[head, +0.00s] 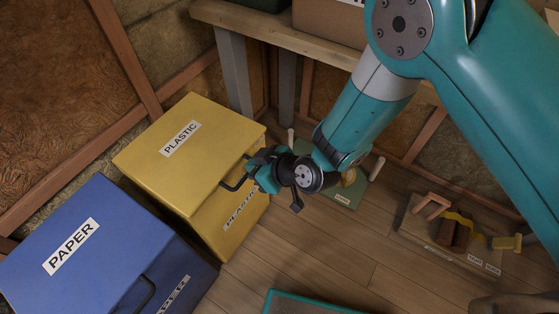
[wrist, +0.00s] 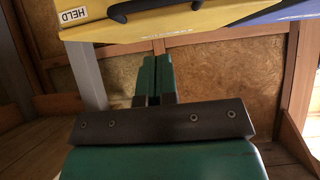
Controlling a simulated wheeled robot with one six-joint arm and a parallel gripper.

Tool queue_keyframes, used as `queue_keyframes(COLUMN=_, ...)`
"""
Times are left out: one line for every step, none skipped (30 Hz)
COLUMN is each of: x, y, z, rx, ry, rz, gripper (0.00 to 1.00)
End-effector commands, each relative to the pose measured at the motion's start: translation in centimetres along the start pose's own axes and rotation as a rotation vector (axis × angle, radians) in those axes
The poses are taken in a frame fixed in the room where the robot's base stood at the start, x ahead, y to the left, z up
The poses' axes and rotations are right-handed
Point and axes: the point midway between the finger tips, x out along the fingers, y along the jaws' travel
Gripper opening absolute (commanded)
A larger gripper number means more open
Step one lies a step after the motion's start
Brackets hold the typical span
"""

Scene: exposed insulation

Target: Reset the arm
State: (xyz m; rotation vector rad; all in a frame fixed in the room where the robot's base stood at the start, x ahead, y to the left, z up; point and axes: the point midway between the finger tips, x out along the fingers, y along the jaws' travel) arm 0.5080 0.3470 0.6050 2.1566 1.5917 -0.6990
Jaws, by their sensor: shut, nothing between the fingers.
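My arm reaches down from the upper right in the head view. My gripper (head: 264,172) hangs in front of the yellow PLASTIC bin (head: 185,150), close to its black handle (head: 234,183). In the wrist view my gripper (wrist: 153,70) has its two green-tipped fingers together with nothing between them. A yellow face (wrist: 205,22) with a black handle (wrist: 140,8) shows above the fingertips there, apart from them in the picture. The head view does not show clearly whether the gripper touches the bin.
A blue PAPER bin (head: 75,250) stands at the lower left. A wooden workbench (head: 280,38) with boxes runs along the back. A green board (head: 345,192) and a wooden board with blocks (head: 420,235) lie on the floor. The floor in the middle is mostly clear.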

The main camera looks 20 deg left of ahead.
Motion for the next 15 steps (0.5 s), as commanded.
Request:
queue_keyframes(x=-1.4, y=0.2, z=0.3, rx=0.007, ry=-0.006, rz=0.004, gripper=0.00)
queue_keyframes(x=-2.1, y=0.1, z=0.5, rx=0.007, ry=-0.007, rz=0.003, gripper=0.00)
queue_keyframes(x=-3.0, y=0.2, z=0.5, rx=0.007, ry=-0.006, rz=0.004, gripper=0.00)
queue_keyframes(x=-3.7, y=0.2, z=0.5, rx=0.007, ry=-0.005, rz=0.004, gripper=0.00)
queue_keyframes(x=-4.3, y=0.1, z=0.6, rx=0.007, ry=-0.006, rz=0.004, gripper=0.00)
queue_keyframes(x=-5.1, y=0.2, z=0.6, rx=0.007, ry=-0.005, rz=0.004, gripper=0.00)
queue_keyframes(x=-5.7, y=0.2, z=0.7, rx=0.007, ry=-0.005, rz=0.003, gripper=0.00)
queue_keyframes(x=-6.2, y=0.1, z=0.7, rx=0.006, ry=-0.006, rz=0.003, gripper=0.00)
queue_keyframes(x=-6.8, y=0.1, z=0.7, rx=0.006, ry=-0.005, rz=0.004, gripper=0.00)
queue_keyframes(x=-7.2, y=0.1, z=0.7, rx=0.006, ry=-0.005, rz=0.003, gripper=0.00)
queue_keyframes(x=-7.5, y=0.1, z=0.8, rx=0.005, ry=-0.005, rz=0.003, gripper=0.00)
queue_keyframes(x=-7.9, y=0.1, z=0.8, rx=0.005, ry=-0.005, rz=0.002, gripper=0.00)
queue_keyframes(x=-8.1, y=0.1, z=0.8, rx=0.005, ry=-0.004, rz=0.002, gripper=0.00)
queue_keyframes(x=-8.3, y=0.1, z=0.8, rx=0.004, ry=-0.004, rz=0.003, gripper=0.00)
queue_keyframes(x=-8.4, y=0.1, z=0.8, rx=0.003, ry=-0.004, rz=0.003, gripper=0.00)
